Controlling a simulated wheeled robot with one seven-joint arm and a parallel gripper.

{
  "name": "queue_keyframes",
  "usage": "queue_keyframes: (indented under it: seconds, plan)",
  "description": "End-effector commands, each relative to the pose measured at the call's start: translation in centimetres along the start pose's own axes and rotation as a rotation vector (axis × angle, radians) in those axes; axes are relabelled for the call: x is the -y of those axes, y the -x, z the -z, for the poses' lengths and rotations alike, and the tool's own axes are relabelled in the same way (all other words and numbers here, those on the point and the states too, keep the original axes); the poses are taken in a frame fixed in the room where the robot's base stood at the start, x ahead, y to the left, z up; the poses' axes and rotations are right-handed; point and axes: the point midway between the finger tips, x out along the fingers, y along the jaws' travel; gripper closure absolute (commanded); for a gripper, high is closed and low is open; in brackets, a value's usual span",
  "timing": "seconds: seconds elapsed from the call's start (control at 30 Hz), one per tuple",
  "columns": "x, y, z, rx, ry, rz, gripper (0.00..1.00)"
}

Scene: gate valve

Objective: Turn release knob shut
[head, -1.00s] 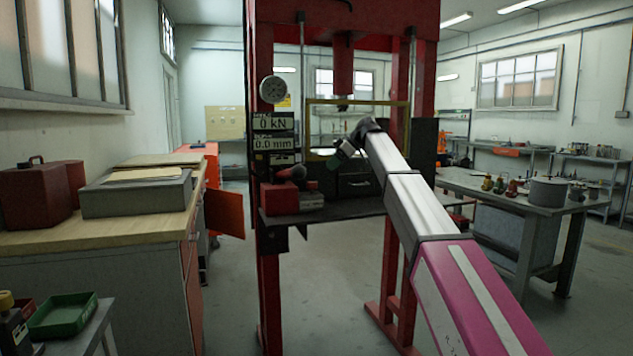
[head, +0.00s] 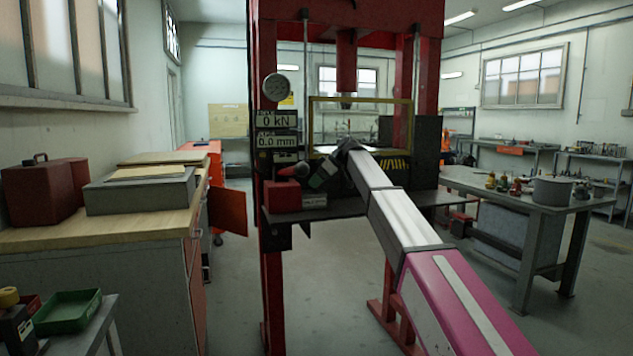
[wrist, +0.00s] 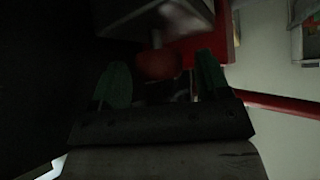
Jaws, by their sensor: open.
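The release knob looks like a small red, rounded knob on a short stem under a grey block in the wrist view (wrist: 157,65). My gripper (wrist: 161,62) is open, with one green finger on each side of the knob in that picture. I cannot tell whether the knob is fully between the fingers or just beyond them, and no contact is visible. In the head view my gripper (head: 320,177) is beside the red pump unit (head: 282,197) on the press, close to its dark handle with a red end (head: 300,171).
The red press frame (head: 427,60) stands around my arm, with a gauge (head: 277,87) and displays on its left post. A yellow-framed guard (head: 360,101) is behind my wrist. A workbench (head: 110,222) stands left and a grey table (head: 490,186) right.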

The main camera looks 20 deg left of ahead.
Motion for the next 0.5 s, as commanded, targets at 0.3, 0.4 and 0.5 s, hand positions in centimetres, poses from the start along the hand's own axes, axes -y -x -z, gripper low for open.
queue_keyframes:
  seconds: [0.3, 0.4, 0.5]
  plan:
    - [0.00, 0.01, -0.01, 0.000, 0.000, 0.000, 0.76]
    - [0.00, 0.01, -0.01, 0.000, 0.000, 0.000, 0.80]
    - [0.02, 0.01, -0.02, 0.000, -0.002, -0.001, 0.80]
